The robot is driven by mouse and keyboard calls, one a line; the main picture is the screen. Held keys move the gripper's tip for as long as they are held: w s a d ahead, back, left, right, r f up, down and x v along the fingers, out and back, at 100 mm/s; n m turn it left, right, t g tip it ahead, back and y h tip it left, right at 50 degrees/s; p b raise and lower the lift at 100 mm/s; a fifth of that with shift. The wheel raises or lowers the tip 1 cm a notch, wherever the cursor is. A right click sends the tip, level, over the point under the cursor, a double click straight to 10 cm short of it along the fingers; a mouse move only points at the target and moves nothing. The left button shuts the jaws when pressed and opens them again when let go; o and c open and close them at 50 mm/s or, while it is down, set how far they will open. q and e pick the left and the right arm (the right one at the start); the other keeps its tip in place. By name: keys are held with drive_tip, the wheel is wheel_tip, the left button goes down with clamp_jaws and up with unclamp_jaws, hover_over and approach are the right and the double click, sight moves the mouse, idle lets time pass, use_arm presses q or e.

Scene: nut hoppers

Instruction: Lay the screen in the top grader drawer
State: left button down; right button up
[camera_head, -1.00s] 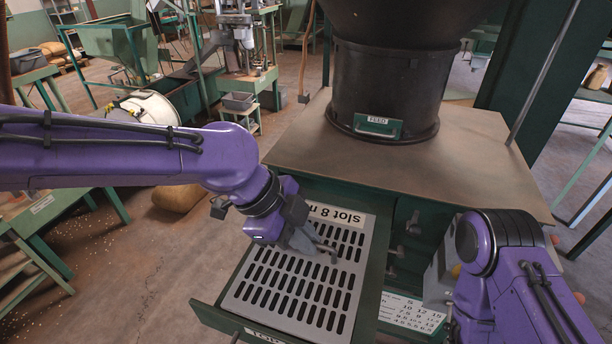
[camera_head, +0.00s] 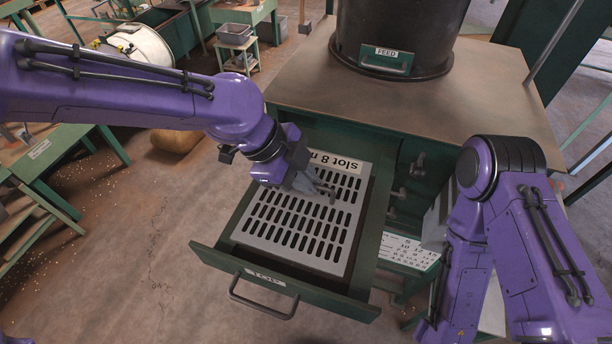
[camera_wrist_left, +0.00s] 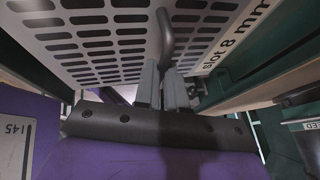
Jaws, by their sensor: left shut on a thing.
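The screen (camera_head: 301,232) is a grey slotted plate marked "slot 8 m…" in the head view. It lies over the open top drawer (camera_head: 284,281), whose front carries a label reading "TOP" and a dark handle. My left gripper (camera_head: 322,189) is shut on the screen's handle near its labelled end. In the left wrist view the fingers (camera_wrist_left: 166,88) close on the dark handle, with the slotted plate (camera_wrist_left: 110,40) beyond. I cannot tell whether the screen touches the drawer floor. My right arm shows at the right of the head view; its gripper is hidden.
The green grader cabinet with a flat brown top (camera_head: 440,105) and a black feed hopper (camera_head: 395,35) stands behind the drawer. A white number chart (camera_head: 408,251) is at the drawer's right. A green table (camera_head: 60,165) stands at left. Floor in front of the drawer is clear.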

sight(306, 200)
use_arm(q)
drive_tip(key=shift+w+f+b, duration=0.35)
drive_tip(key=shift+w+f, duration=0.1)
drive_tip(key=shift+f, duration=0.35)
drive_tip(key=shift+s+f+b, duration=0.1)
drive_tip(key=shift+f+b, duration=0.15)
drive_tip(key=shift+b, duration=0.05)
drive_tip(key=shift+s+f+b, duration=0.3)
drive_tip(key=shift+s+b, duration=0.05)
drive_tip(key=shift+s, duration=0.5)
drive_tip(key=shift+s+f, duration=0.2)
drive_tip(key=shift+f, duration=0.05)
drive_tip(key=shift+w+f+b, duration=0.55)
drive_tip(key=shift+w+f, duration=0.1)
drive_tip(key=shift+f, duration=0.3)
drive_tip(key=shift+s+r, duration=0.15)
drive_tip(key=shift+s, duration=0.2)
drive_tip(key=c, duration=1.1)
unclamp_jaws()
drive_tip(key=shift+w, duration=0.15)
use_arm(e)
drive_tip(key=f, duration=0.3)
drive_tip(key=shift+s+f, duration=0.2)
drive_tip(key=shift+f, duration=0.2)
